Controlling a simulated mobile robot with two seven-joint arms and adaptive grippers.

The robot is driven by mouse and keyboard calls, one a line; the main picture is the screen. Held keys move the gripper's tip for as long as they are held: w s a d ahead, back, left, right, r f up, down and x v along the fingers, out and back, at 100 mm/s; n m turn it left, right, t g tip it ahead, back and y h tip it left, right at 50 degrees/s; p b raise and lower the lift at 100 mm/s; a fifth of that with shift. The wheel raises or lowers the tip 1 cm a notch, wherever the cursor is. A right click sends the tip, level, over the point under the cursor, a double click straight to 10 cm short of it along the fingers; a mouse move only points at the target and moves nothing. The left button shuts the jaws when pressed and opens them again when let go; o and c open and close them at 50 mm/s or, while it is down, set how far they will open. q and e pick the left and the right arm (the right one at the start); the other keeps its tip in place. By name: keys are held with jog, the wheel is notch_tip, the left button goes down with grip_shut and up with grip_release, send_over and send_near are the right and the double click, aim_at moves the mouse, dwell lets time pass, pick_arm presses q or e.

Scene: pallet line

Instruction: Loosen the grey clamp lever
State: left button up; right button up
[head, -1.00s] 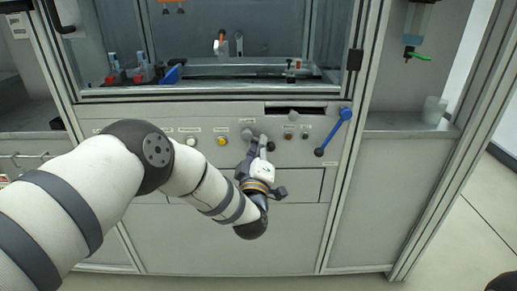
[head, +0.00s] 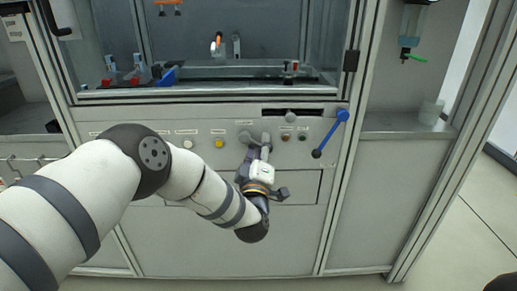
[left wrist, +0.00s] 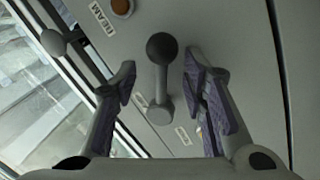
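The grey clamp lever (left wrist: 160,85) shows in the left wrist view, with a round hub on the panel and a dark ball at its other end. In the head view its grey hub (head: 245,136) shows just left of my fingers; the rest is partly hidden. My left gripper (left wrist: 160,70) is open, with one finger on each side of the lever and a visible gap on both sides. In the head view my left gripper (head: 258,148) is close to the panel front.
A blue lever (head: 332,134) with a dark ball stands right of the grey one. A grey knob (head: 291,116) sits at the dark slot above. A yellow button (head: 219,143) and a white button (head: 188,143) are on the panel to the left.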

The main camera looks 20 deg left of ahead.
pick_arm(q)
jog(key=shift+a, duration=0.1)
jog(key=v, duration=1.2)
